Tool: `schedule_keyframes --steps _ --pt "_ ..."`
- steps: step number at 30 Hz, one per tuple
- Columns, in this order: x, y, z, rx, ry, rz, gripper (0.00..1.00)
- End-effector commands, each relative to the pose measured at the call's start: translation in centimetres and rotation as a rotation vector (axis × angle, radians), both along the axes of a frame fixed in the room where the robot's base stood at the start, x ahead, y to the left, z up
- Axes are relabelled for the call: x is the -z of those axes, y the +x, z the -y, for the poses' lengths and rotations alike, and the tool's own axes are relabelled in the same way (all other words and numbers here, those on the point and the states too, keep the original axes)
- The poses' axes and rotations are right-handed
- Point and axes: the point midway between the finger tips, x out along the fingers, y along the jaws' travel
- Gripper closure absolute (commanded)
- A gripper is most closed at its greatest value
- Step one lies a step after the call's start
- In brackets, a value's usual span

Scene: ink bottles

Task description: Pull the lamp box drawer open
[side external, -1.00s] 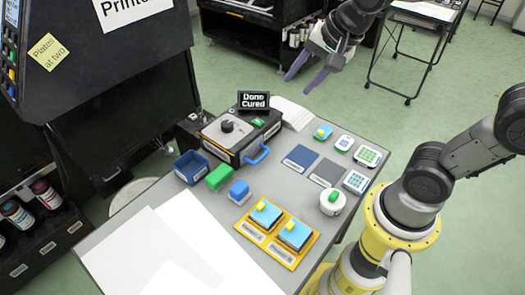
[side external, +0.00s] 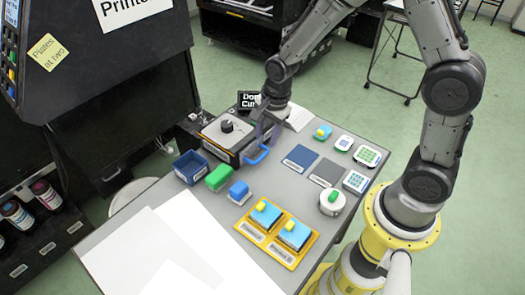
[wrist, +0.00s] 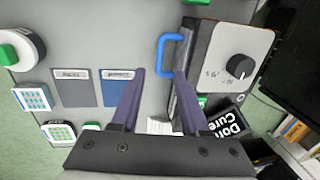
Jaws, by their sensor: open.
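The lamp box (side external: 226,128) is a dark box with a pale top and a black knob, at the back of the table. Its blue drawer handle (side external: 257,156) sticks out from the front, and the drawer looks closed. In the wrist view the handle (wrist: 161,50) shows on the left side of the lamp box (wrist: 225,52). My gripper (wrist: 160,74) is open and empty, its purple fingers pointing toward the handle. The handle's near end appears between the fingertips; I cannot tell whether they surround it. In the side view my gripper (side external: 264,130) hangs just above and behind the handle.
A sign (side external: 248,99) stands behind the lamp box. A blue tray (side external: 191,167), a green block (side external: 219,177) and a blue block (side external: 239,190) sit in front. Two flat pads, blue (side external: 300,158) and grey (side external: 327,173), lie to the right.

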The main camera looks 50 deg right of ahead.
Motion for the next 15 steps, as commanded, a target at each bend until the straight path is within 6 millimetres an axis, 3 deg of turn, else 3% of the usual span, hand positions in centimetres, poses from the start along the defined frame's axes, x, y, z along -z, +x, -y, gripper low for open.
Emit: schedule_keyframes --steps 6,15 --pt "4.2 0.7 0.0 0.000 0.000 -0.005 0.55" --pt "7.2 1.3 0.0 0.000 0.000 0.000 0.55"
